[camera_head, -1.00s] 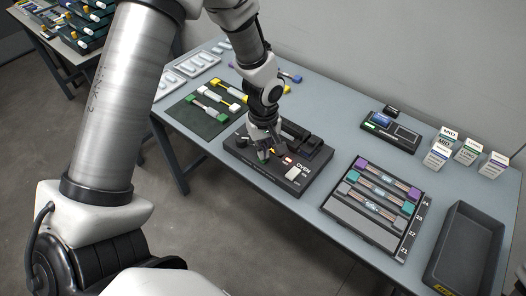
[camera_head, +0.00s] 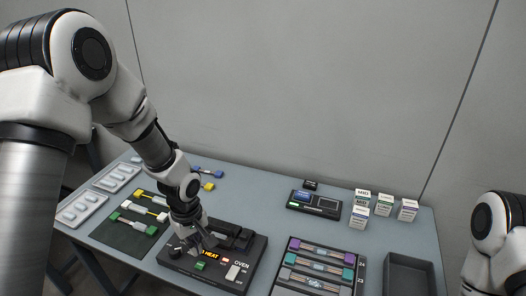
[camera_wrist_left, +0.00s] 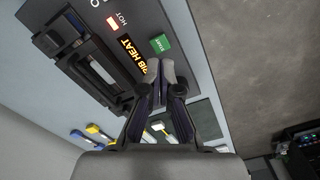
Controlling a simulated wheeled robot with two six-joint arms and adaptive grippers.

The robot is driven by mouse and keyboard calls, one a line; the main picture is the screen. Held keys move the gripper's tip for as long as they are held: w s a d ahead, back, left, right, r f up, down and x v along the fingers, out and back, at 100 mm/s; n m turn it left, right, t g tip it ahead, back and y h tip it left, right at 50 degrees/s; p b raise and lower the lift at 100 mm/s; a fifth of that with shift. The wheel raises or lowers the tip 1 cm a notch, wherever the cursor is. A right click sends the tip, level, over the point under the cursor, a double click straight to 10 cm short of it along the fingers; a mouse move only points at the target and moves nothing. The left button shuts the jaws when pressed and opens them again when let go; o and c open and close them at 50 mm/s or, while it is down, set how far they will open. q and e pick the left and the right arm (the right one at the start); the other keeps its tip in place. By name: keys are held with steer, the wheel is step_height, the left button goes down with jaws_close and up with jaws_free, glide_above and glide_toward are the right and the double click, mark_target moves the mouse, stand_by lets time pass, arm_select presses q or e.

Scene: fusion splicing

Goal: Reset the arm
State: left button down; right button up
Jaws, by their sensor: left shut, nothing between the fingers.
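My left gripper (camera_head: 190,243) is shut and empty, low over the front left part of the black oven (camera_head: 217,279) on the table. In the left wrist view its fingertips (camera_wrist_left: 162,68) are together, in front of the green button (camera_wrist_left: 160,43). I cannot tell whether they touch the oven. The orange oven display (camera_wrist_left: 128,56) ends in "HEAT", and a red light (camera_wrist_left: 112,22) marked HOT is lit. My right arm shows at the right edge of the head view; its gripper is out of view.
A dark mat (camera_head: 112,236) with connector pieces and white trays (camera_head: 80,208) lie left of the oven. A rack of splices (camera_head: 318,270) and an empty dark bin (camera_head: 408,266) are right. A small screen device (camera_head: 315,205) and several labelled boxes (camera_head: 358,216) stand behind.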

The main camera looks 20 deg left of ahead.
arm_select(q)
steer(key=s+d+f+m+g, duration=0.2)
steer(key=s+f+m, duration=0.1)
steer(key=s+f, duration=0.85)
steer(key=s+d+f+m+g, duration=0.1)
steer(key=s+d+f+m, duration=0.2)
steer(key=s+f, duration=0.8)
steer(key=r+m+t, duration=0.1)
steer(key=w+r+m+t, duration=0.1)
steer(key=m, duration=0.1)
steer(key=a+r+m+t, duration=0.1)
steer(key=shift+w+r+m, duration=0.2)
steer(key=shift+w+m, duration=0.1)
stand_by(5.0)
